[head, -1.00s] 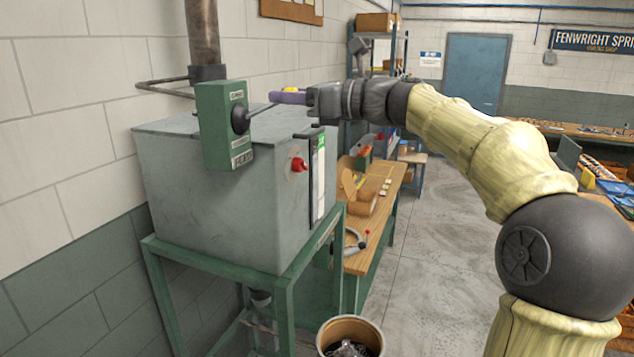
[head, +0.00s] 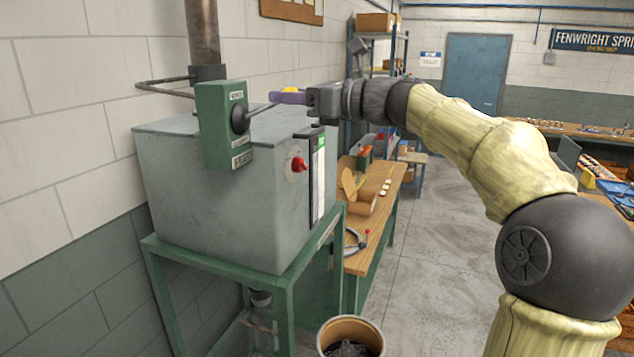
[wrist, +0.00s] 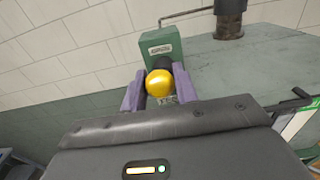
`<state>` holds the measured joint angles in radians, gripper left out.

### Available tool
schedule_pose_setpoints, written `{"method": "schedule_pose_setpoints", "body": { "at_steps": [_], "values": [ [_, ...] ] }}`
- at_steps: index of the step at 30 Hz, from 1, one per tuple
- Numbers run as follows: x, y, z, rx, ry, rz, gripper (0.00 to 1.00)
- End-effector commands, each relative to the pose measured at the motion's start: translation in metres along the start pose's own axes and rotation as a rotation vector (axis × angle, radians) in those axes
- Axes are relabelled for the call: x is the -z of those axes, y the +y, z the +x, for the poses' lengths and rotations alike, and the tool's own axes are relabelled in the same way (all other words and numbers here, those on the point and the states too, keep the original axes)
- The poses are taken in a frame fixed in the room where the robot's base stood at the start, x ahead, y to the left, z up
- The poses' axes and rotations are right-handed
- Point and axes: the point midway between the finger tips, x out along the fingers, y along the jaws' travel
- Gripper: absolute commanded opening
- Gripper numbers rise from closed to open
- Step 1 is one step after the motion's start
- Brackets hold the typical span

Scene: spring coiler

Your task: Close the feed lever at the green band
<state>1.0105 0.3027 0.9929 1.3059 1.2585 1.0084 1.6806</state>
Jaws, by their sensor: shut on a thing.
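The feed lever is a thin dark rod (head: 264,108) that comes out of a round black hub (head: 240,118) on a green box (head: 211,126). It points right and slightly up. Its yellow knob (wrist: 159,83) sits between the purple fingers of my gripper (wrist: 147,92) in the wrist view, and my gripper is shut on it. In the head view my gripper (head: 289,96) hides most of the knob. A green band (head: 320,143) shows at the top of a pale vertical strip on the machine's front edge.
The box is on a grey machine cabinet (head: 210,203) on a green stand (head: 286,300). A red knob (head: 298,164) sticks out of the cabinet. A wooden bench (head: 379,230) and a bin (head: 350,322) stand close by. The floor at right is open.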

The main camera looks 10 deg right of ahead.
Motion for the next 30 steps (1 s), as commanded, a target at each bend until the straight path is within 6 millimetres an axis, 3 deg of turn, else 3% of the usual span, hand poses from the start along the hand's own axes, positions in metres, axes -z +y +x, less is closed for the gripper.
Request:
{"method": "schedule_pose_setpoints", "body": {
  "at_steps": [30],
  "values": [
    [0.072,0.001,0.002,-0.004,0.004,0.000,0.08]
  ]
}}
